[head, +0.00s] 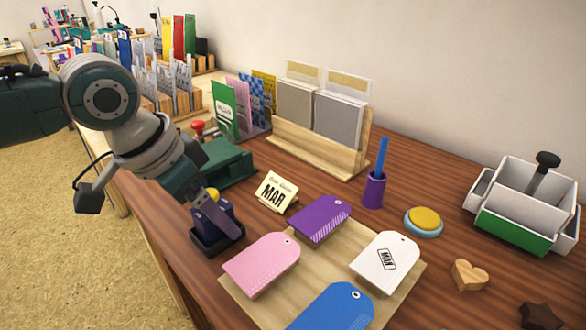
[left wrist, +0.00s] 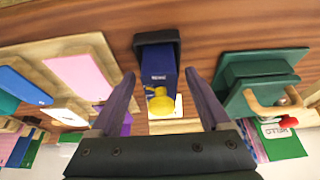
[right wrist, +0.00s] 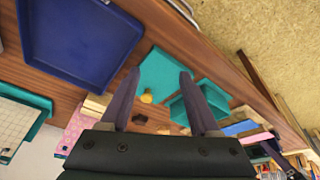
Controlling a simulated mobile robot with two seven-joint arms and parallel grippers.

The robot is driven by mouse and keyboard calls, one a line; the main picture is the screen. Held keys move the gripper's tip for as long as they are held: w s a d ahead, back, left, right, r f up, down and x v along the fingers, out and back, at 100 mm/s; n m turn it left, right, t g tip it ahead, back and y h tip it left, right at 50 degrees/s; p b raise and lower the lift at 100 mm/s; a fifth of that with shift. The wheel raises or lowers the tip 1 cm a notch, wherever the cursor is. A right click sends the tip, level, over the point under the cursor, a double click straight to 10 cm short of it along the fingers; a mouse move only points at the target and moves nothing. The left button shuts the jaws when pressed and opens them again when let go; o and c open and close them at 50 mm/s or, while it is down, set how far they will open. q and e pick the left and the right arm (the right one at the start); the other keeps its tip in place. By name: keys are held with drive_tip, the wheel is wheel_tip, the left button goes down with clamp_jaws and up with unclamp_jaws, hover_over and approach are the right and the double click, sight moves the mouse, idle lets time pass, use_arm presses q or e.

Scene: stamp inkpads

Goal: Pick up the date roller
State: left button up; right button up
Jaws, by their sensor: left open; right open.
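The date roller (head: 228,207) looks like a dark blue block with a yellow knob, standing in a small black holder (head: 207,248) left of the tags. In the left wrist view the date roller (left wrist: 159,72) and its yellow knob lie between my left gripper's fingers, with a gap on both sides. My left gripper (head: 212,218) is open just over it and hides part of it in the head view; its fingers also show in the left wrist view (left wrist: 160,76). My right gripper (right wrist: 160,73) is open and empty, seen only in the right wrist view.
A green device (head: 225,165) stands close behind the holder, and a card reading MAR (head: 275,193) is to its right. A wooden board (head: 328,262) carries pink, purple, white and blue tags. A blue tray (right wrist: 80,35) and teal boxes show in the right wrist view.

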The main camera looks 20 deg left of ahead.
use_arm(q)
drive_tip(key=shift+c, duration=0.2)
clamp_jaws()
idle(0.5)
